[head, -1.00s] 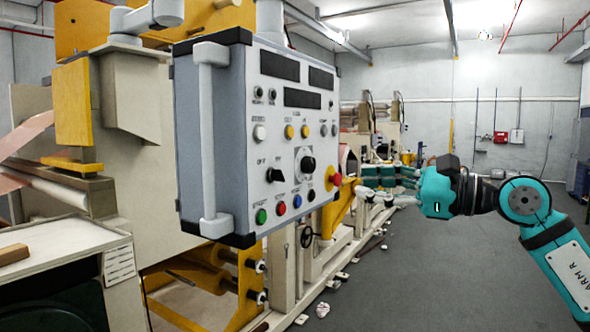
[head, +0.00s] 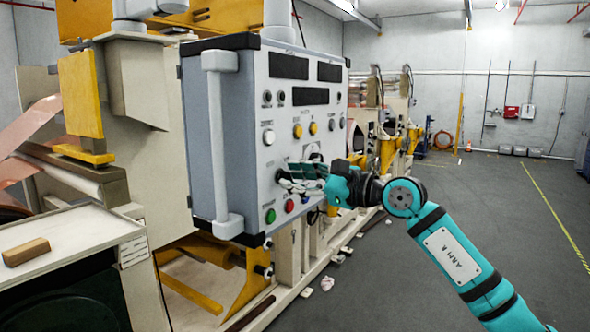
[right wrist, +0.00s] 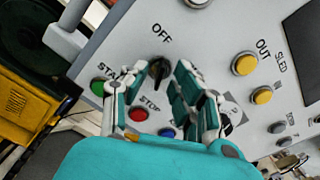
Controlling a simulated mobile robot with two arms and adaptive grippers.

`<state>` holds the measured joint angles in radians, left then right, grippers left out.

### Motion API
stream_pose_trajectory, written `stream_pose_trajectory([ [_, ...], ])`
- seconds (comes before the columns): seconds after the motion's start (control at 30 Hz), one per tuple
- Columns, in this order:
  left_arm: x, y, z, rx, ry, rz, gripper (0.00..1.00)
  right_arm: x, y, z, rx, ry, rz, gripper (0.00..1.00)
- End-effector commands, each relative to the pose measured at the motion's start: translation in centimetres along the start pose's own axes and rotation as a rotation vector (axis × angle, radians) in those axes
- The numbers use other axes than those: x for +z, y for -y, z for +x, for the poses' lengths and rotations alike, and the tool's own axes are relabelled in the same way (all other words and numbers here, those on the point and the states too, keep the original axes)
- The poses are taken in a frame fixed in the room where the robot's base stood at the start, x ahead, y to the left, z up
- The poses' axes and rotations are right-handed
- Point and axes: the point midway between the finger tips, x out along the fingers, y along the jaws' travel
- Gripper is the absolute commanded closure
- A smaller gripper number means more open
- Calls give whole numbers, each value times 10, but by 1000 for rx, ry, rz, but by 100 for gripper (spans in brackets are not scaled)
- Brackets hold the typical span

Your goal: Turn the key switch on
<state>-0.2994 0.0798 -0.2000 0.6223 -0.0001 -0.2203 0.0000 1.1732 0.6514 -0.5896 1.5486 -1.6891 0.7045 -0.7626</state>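The key switch (right wrist: 159,72) is a black knob under the "OFF" label on the light grey control panel (head: 262,95). In the right wrist view it stands between my right gripper's fingertips, with gaps showing on both sides. My right gripper (right wrist: 150,76) is open, its fingers pointing at the panel. I cannot tell how deep the fingers reach around the knob. My left gripper is not in view.
Close by are a green button (right wrist: 97,88), a red button (right wrist: 138,114), a blue button (right wrist: 167,132) and yellow buttons (right wrist: 244,64). A white handle (head: 218,140) runs down the panel's left edge. Open grey floor (head: 480,200) lies to the right.

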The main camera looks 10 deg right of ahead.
Motion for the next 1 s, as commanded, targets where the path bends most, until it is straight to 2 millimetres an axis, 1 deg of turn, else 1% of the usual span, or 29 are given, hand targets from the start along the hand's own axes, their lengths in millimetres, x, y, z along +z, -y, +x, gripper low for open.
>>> stream_pose_trajectory([
  [0.1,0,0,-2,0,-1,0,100,0,0,4,0,0,0,72],
  [0.33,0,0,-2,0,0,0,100,0,0,4,-1,0,0,72],
  [0.5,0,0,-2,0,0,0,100,0,0,4,-1,0,0,94],
  [0.53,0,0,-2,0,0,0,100,0,0,4,-1,1,0,98],
  [0.57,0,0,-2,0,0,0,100,0,0,4,-1,1,0,100],
  [1.0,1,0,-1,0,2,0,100,0,0,4,-1,1,25,100],
])
